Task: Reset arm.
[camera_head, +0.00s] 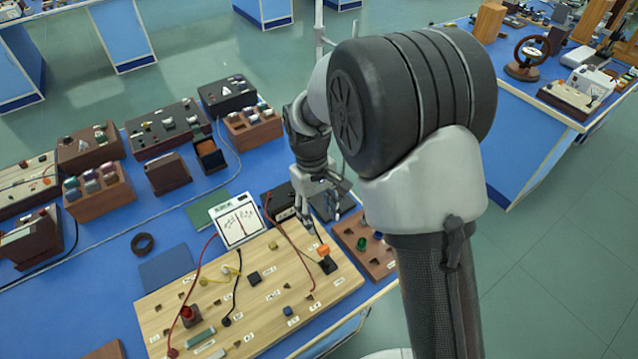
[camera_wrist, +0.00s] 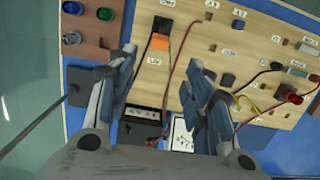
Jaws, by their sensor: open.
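My gripper (camera_head: 318,202) hangs from my arm above the far right part of the blue bench, close to a wooden circuit board (camera_head: 255,270). In the wrist view my gripper (camera_wrist: 163,85) has its two fingers spread apart with nothing between them. The wooden board (camera_wrist: 205,60) lies below the fingers there. It carries an orange and black part (camera_wrist: 160,40), wires and small labelled pieces. A white meter (camera_head: 238,220) stands at the board's far edge. My arm hides part of the bench behind it.
A small brown board with green and blue knobs (camera_head: 362,243) lies right of the wooden board. Wooden blocks and dark boxes (camera_head: 168,130) fill the bench's far left. A thin metal rod (camera_head: 319,30) rises behind my arm. Another blue bench (camera_head: 535,115) stands at right, with green floor between.

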